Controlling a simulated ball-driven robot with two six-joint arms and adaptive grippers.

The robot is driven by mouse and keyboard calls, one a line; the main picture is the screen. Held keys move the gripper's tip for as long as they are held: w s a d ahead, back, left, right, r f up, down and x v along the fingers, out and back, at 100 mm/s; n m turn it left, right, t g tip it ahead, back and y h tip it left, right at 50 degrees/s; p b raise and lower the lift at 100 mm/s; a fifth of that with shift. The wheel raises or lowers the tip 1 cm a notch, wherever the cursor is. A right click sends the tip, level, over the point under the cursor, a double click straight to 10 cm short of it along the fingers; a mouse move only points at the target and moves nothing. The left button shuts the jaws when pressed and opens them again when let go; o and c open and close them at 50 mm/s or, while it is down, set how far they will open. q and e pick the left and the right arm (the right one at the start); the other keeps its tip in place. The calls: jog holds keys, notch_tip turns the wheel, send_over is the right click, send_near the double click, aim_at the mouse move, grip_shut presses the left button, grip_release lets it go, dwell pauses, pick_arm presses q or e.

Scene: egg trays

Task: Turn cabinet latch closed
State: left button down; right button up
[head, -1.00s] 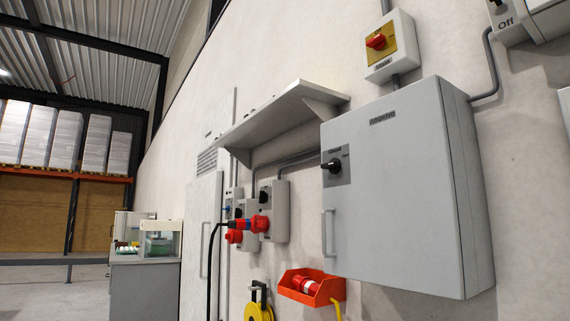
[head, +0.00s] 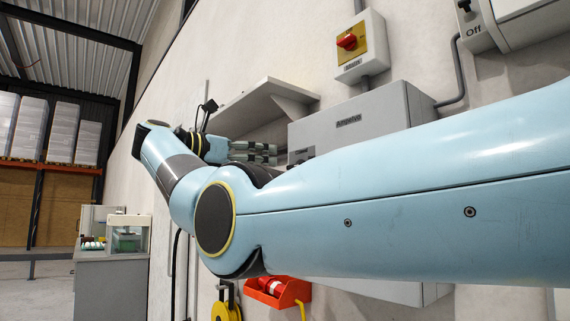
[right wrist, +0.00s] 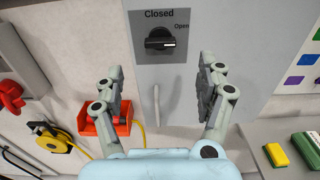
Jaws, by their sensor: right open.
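The grey cabinet (head: 365,116) hangs on the wall, mostly hidden behind my right arm in the head view. In the right wrist view its door (right wrist: 220,50) carries a black latch knob (right wrist: 160,41) on a grey plate marked "Closed" above and "Open" to the right. The knob lies about horizontal, its white mark at the right end, on the "Open" side. A pale door handle (right wrist: 156,105) shows below it. My right gripper (right wrist: 160,80) is open and empty, fingers either side of the line to the knob, apart from it. It also shows in the head view (head: 268,153).
A shelf (head: 262,103) juts from the wall left of the cabinet. A red switch box (head: 360,45) is above it. An orange-red bin (right wrist: 104,122) and a yellow cable reel (right wrist: 53,140) are at lower left. Coloured blocks (right wrist: 277,155) lie at lower right in the wrist view.

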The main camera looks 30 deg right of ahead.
jog(key=d, duration=0.7)
jog(key=w+d+p, duration=0.1)
jog(key=d, duration=0.2)
jog(key=shift+d+f, duration=0.1)
jog(key=shift+d, duration=0.15)
jog(key=c, duration=1.2)
jog(key=shift+o, duration=0.2)
